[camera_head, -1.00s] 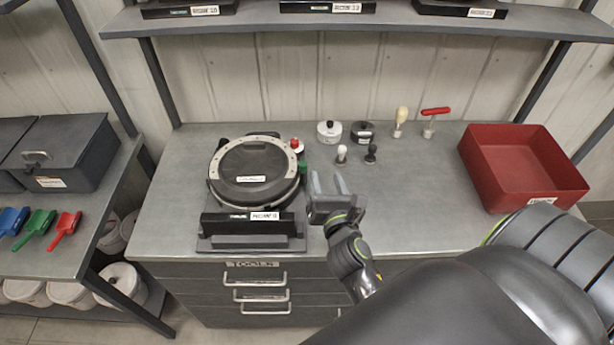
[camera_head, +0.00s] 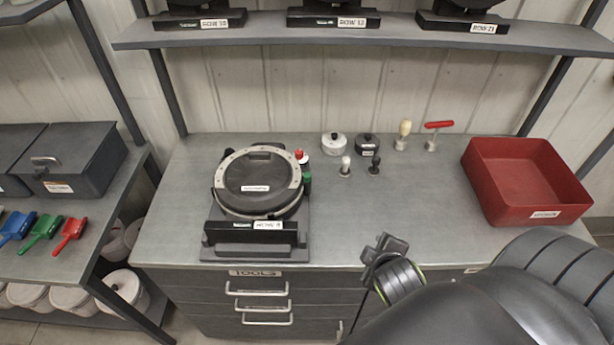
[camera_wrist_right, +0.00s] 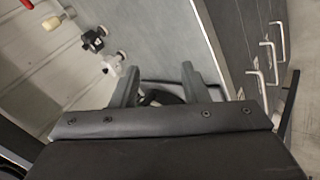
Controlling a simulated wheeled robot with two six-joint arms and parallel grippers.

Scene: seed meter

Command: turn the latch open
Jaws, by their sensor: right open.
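The seed meter (camera_head: 257,182) stands on the left half of the bench, a round black lid inside a pale ring on a black base with a label. At its right edge are a red knob (camera_head: 301,156) and a green piece (camera_head: 307,177); I cannot tell for certain which part is the latch. My right gripper (camera_head: 388,246) is over the bench's front edge, right of the meter and apart from it. In the right wrist view its two fingers (camera_wrist_right: 160,85) are spread with nothing held, and the meter is mostly hidden behind the gripper. My left gripper is not in view.
Small pots (camera_head: 334,144), knobbed pegs (camera_head: 345,167) and a red-handled tool (camera_head: 438,126) stand at the back. A red tray (camera_head: 525,180) is at the right. Drawers (camera_head: 260,290) are below. The bench (camera_head: 420,200) is clear in the middle.

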